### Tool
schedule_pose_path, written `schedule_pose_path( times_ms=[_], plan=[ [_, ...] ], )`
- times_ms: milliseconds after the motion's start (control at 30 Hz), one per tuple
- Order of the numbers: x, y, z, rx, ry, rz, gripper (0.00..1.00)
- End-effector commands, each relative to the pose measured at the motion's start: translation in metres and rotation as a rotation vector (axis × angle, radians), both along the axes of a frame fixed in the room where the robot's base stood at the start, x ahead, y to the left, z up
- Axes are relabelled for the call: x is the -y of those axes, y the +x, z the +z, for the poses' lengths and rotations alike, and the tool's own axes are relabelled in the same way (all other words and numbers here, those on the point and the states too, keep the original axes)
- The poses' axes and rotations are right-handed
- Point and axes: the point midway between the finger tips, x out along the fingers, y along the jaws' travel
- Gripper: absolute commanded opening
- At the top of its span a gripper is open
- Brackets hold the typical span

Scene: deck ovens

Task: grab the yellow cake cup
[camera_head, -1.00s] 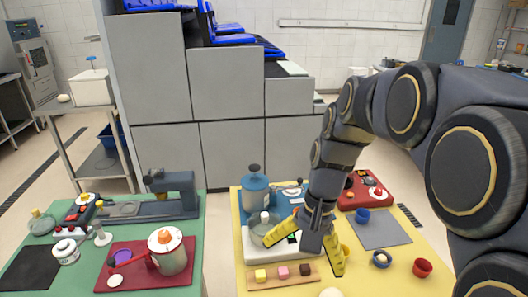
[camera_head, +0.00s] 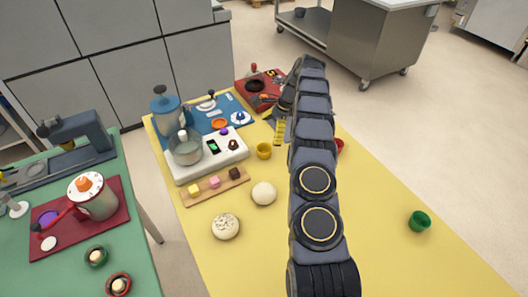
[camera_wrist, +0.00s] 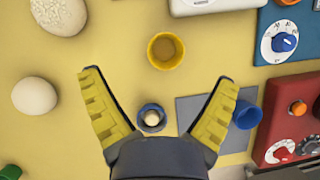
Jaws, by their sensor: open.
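The yellow cake cup (camera_head: 264,150) stands upright on the yellow table, just right of the white scale. In the wrist view the cup (camera_wrist: 166,50) lies ahead of the space between the fingertips, near the top middle, and looks empty. My gripper (camera_wrist: 158,76) is open with its yellow finger pads spread wide, and nothing is held. In the head view my arm partly hides the gripper, which is above the table, behind and right of the cup.
A small blue cup holding a pale ball (camera_wrist: 152,117) sits between the fingers. Another blue cup (camera_wrist: 247,115) is by the right finger, near a grey mat (camera_wrist: 200,108). A white scale (camera_head: 225,153), pale balls (camera_head: 264,193) and a green cup (camera_head: 419,221) stand on the table.

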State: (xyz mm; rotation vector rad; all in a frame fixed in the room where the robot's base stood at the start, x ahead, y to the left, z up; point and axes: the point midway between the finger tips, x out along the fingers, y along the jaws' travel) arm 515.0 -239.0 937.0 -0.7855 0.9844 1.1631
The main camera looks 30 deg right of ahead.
Motion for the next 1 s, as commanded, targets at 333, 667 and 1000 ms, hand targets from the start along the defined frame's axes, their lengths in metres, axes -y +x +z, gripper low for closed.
schedule_pose_path(
  times_ms=[333,667,1000],
  plan=[
    [0.001,0.002,-0.033,-0.010,0.004,-0.042,0.90],
    [-0.004,0.010,-0.061,-0.010,0.002,-0.041,0.90],
    [-0.014,0.015,-0.086,-0.007,0.001,-0.041,0.90]
  ],
)
